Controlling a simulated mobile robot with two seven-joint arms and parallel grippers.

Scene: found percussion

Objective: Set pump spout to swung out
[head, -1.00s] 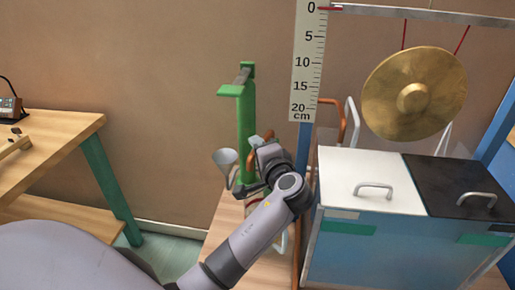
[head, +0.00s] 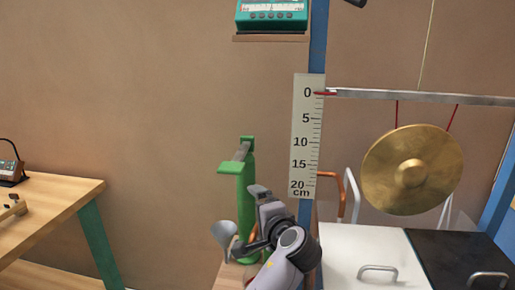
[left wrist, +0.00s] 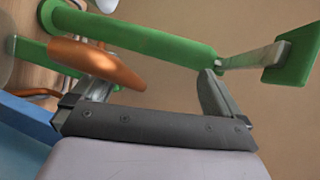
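The green pump (head: 246,195) stands upright against the wall, with a grey lever piece at its top. In the left wrist view its green column (left wrist: 150,40) crosses above my fingers. A copper-coloured curved piece, apparently the spout (left wrist: 95,62), lies at the left finger and overlaps it in view; I cannot tell whether they touch. Part of the spout is hidden by my gripper in the head view. My left gripper (head: 251,224) is in front of the pump's lower part. Its fingers (left wrist: 155,80) are spread wide apart. My right gripper is not in view.
A grey funnel (head: 223,235) is left of the pump. A scale board (head: 306,135) on a blue post is to the right. A brass gong (head: 412,170) hangs over a white-and-black-lidded box (head: 350,245). A wooden table (head: 50,205) is at left.

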